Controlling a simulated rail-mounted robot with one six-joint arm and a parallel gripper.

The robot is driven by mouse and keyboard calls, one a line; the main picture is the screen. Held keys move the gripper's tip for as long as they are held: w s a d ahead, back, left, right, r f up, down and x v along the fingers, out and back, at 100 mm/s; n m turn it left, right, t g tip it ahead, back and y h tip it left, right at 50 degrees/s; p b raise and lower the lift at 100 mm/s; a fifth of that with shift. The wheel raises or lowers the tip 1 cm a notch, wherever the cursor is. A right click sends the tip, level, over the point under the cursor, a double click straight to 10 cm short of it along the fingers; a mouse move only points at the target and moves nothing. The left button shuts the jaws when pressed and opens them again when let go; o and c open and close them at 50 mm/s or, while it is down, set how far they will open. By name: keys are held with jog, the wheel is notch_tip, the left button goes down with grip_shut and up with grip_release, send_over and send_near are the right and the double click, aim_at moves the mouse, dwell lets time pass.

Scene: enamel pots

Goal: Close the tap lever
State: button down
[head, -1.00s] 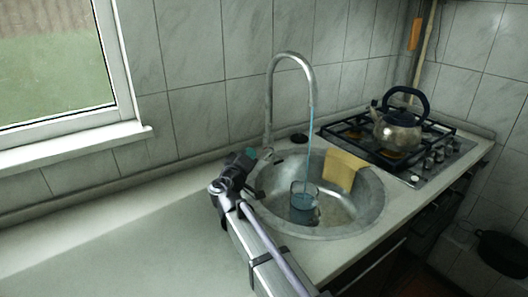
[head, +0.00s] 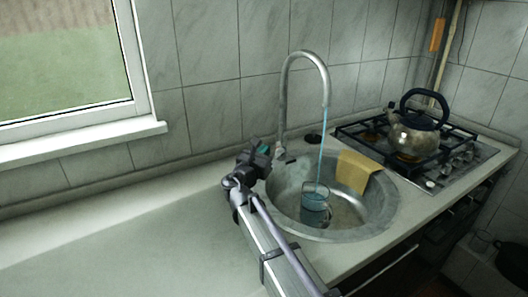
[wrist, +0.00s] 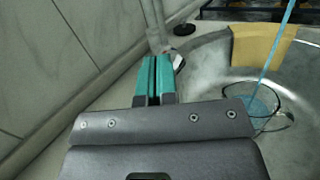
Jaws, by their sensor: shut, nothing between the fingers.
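The silver tap (head: 284,105) stands behind the sink, and a thin blue stream (head: 321,148) runs from its spout. Its small lever (head: 287,156) is low on the tap; in the wrist view the lever (wrist: 177,61) shows just past the fingertips, to their right. My gripper (head: 265,149) is shut and empty, with teal fingers side by side in the wrist view (wrist: 153,75). It is close to the lever; I cannot tell whether they touch. A clear glass (head: 316,212) with blue liquid stands in the sink under the stream.
The round metal sink (head: 385,212) has a yellow cloth (head: 354,170) over its rim. A kettle (head: 414,139) stands on the gas hob (head: 468,162) at right. The tiled wall (head: 213,115) is close behind the tap. The counter (head: 130,245) at left is clear.

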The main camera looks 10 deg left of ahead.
aim_at(281, 131)
jog(key=p+x, duration=0.1)
jog(key=x, duration=0.9)
jog(key=shift+w, duration=0.25)
jog(key=shift+d, duration=0.1)
